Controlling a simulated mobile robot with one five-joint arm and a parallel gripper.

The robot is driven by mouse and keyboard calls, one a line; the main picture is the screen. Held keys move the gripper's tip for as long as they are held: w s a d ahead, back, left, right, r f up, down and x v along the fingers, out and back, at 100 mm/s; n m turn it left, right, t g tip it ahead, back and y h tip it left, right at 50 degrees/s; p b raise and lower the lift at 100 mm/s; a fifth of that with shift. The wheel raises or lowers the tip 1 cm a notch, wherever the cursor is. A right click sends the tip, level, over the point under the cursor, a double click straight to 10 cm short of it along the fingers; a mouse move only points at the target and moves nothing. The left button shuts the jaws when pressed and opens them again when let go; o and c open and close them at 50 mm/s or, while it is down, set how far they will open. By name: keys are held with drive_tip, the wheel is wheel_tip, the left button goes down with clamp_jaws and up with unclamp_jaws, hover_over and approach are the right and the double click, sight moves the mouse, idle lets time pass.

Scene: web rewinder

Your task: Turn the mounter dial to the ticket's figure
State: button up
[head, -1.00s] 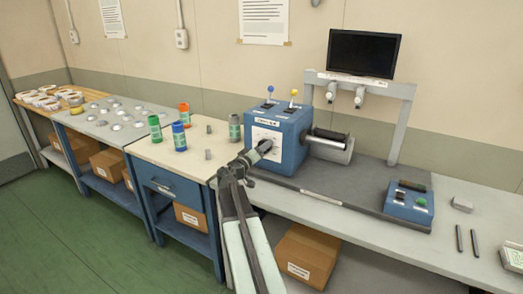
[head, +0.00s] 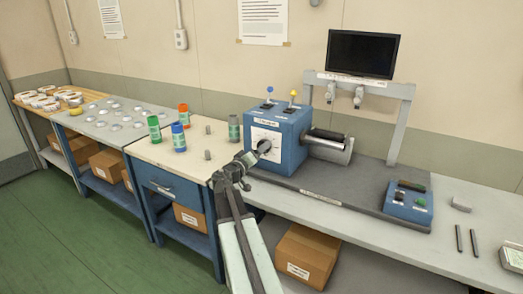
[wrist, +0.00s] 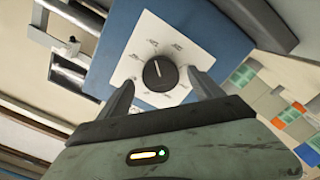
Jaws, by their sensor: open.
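The mounter is a blue box (head: 279,140) on the bench, with a white square dial plate (head: 266,134) on its front face. The black round dial (head: 264,146) sits on that plate. In the wrist view the dial (wrist: 160,74) carries a pale pointer line aimed toward the upper left of the picture, and the figures around it are too small to read. My gripper (head: 247,158) is just in front of the dial, toward the lower left. In the wrist view my open gripper (wrist: 160,80) has one finger on each side of the dial; contact cannot be told.
A metal roller (head: 329,145) juts from the mounter's right side. A blue button box (head: 408,203) stands on the grey mat to the right. Orange, green and blue containers (head: 179,138) stand on the left bench. A small device with a screen (head: 513,258) is at far right.

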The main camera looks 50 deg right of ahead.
drive_tip(key=v, duration=0.5)
drive_tip(key=shift+s+a, duration=0.1)
drive_tip(key=shift+a, duration=0.1)
